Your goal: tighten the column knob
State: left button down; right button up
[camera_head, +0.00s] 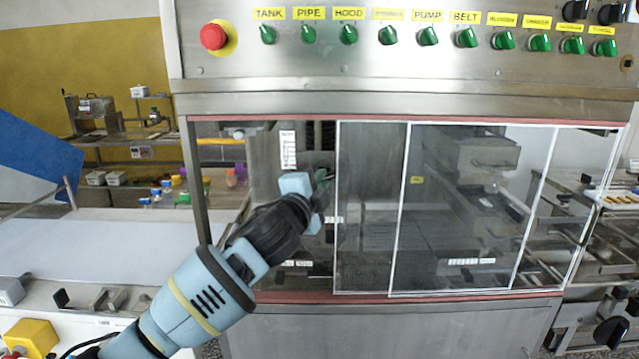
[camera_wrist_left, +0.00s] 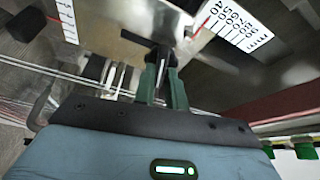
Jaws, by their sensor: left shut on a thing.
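My left gripper (camera_head: 322,178) reaches through the open left part of the machine's front window, and its fingertips are beside the metal column inside. In the left wrist view the two green fingers (camera_wrist_left: 162,72) are closed on a small dark knob (camera_wrist_left: 163,47) under a metal block (camera_wrist_left: 135,18). The fingers hide most of the knob, so its turn cannot be read. In the head view my own gripper covers the knob. My right gripper is in neither view.
A white scale strip (camera_wrist_left: 236,24) is close to the fingers. Sliding clear panels (camera_head: 470,215) cover the opening's middle and right. Above is a control panel with green switches (camera_head: 388,35) and a red stop button (camera_head: 213,37). A white belt (camera_head: 95,250) lies left.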

pick_arm(q)
jog(key=shift+m+g, duration=0.3)
jog(key=shift+m, duration=0.9)
jog(key=c, duration=1.8)
grip_release()
jog(key=shift+o, duration=0.2)
jog(key=shift+s, duration=0.1)
jog(key=v, duration=0.7)
jog(key=shift+s+r, duration=0.25)
jog(key=shift+s, duration=0.05)
jog(key=shift+a+f, duration=0.1)
jog(key=shift+a, duration=0.05)
